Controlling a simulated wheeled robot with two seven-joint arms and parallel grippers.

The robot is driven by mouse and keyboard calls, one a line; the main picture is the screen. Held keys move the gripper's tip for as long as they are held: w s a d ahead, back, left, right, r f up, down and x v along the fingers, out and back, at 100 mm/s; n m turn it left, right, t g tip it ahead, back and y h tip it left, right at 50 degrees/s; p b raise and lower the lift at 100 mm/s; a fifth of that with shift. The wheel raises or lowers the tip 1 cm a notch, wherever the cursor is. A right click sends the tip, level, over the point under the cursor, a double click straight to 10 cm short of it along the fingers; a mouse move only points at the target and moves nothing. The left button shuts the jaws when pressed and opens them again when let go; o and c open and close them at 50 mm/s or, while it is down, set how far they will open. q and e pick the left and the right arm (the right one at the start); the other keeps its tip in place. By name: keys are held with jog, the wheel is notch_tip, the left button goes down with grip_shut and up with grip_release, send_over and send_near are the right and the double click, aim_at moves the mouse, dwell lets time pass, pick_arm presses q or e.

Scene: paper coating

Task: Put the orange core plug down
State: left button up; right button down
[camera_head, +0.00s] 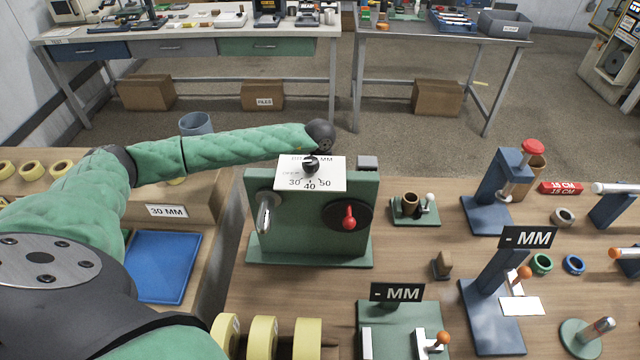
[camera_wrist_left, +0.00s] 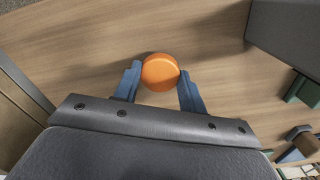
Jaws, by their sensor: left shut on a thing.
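The orange core plug (camera_wrist_left: 160,72) shows in the left wrist view as a round orange disc between the two blue fingers of my left gripper (camera_wrist_left: 159,86). The gripper is shut on it. Bare wooden tabletop (camera_wrist_left: 90,50) lies beneath the plug, with a dark shadow close beside it. I cannot tell whether the plug touches the wood. In the head view my left arm reaches from the left to behind the green dial stand (camera_head: 310,249), which hides the gripper and the plug. My right gripper is in neither view.
The green stand carries a white dial plate (camera_head: 310,183) and a red knob (camera_head: 349,218). To its right are a small green fixture (camera_head: 416,211) and blue presses (camera_head: 490,205). A blue tray (camera_head: 162,267) and yellow rolls (camera_head: 262,337) are at left. A dark block (camera_wrist_left: 290,35) is upper right in the wrist view.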

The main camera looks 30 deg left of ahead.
pick_arm(q)
jog(key=shift+f, duration=0.1)
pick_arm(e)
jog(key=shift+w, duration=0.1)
pick_arm(q)
jog(key=o, duration=1.2)
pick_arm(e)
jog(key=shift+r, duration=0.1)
pick_arm(q)
jog(key=shift+r, duration=0.35)
jog(key=shift+r+b, duration=0.65)
jog(key=shift+r, duration=0.05)
jog(key=shift+r+b, duration=2.15)
jog(key=shift+r, duration=2.95)
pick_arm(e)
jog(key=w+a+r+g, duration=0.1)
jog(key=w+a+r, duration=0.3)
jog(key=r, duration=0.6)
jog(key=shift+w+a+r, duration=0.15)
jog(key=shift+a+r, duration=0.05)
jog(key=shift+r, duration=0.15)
